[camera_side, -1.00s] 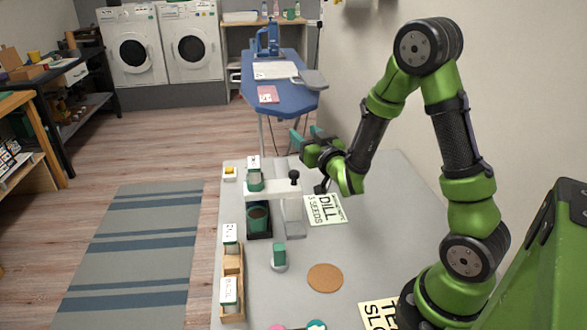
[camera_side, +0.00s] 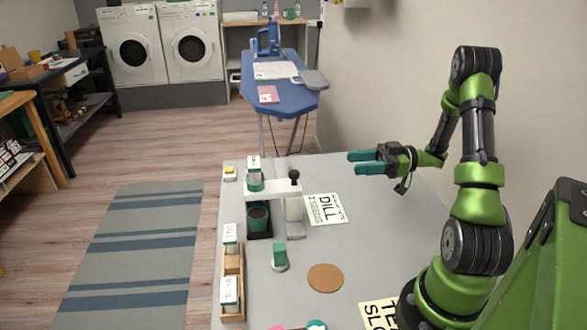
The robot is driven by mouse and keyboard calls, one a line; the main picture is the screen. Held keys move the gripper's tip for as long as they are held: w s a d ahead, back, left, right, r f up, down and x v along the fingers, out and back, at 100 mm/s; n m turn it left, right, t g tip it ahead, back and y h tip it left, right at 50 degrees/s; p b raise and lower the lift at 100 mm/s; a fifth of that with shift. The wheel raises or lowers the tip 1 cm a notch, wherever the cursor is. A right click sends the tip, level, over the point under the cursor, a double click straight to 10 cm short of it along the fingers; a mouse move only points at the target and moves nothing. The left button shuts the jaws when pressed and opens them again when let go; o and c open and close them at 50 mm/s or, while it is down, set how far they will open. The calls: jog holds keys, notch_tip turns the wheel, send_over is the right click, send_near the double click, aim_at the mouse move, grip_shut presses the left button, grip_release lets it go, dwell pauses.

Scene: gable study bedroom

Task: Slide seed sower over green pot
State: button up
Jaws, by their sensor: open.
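The seed sower (camera_side: 272,188) is a white bridge-like arm on a white post, with a black knob (camera_side: 294,176) at its right end. A green-topped packet or hopper (camera_side: 254,181) sits at its left end. The green pot (camera_side: 258,218) holds dark soil and stands in a black holder just in front of and below the sower's left end. Whether the sower's outlet lines up over the pot I cannot tell. My gripper (camera_side: 362,162) is open and empty, with teal fingers pointing left. It hovers above the far right part of the table, apart from the sower.
A DILL seeds card (camera_side: 325,209) lies right of the sower. A wooden rack (camera_side: 233,285) with packets stands at the left edge. A small green-topped piece (camera_side: 280,256) and a cork coaster (camera_side: 325,277) are in front. The right of the table (camera_side: 385,230) is clear.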

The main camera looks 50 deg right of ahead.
jog(key=f, duration=0.1)
send_near(294, 173)
jog(key=x, duration=1)
jog(key=shift+d, duration=0.1)
jog(key=shift+f, duration=0.1)
jog(key=shift+c, duration=0.4)
grip_shut()
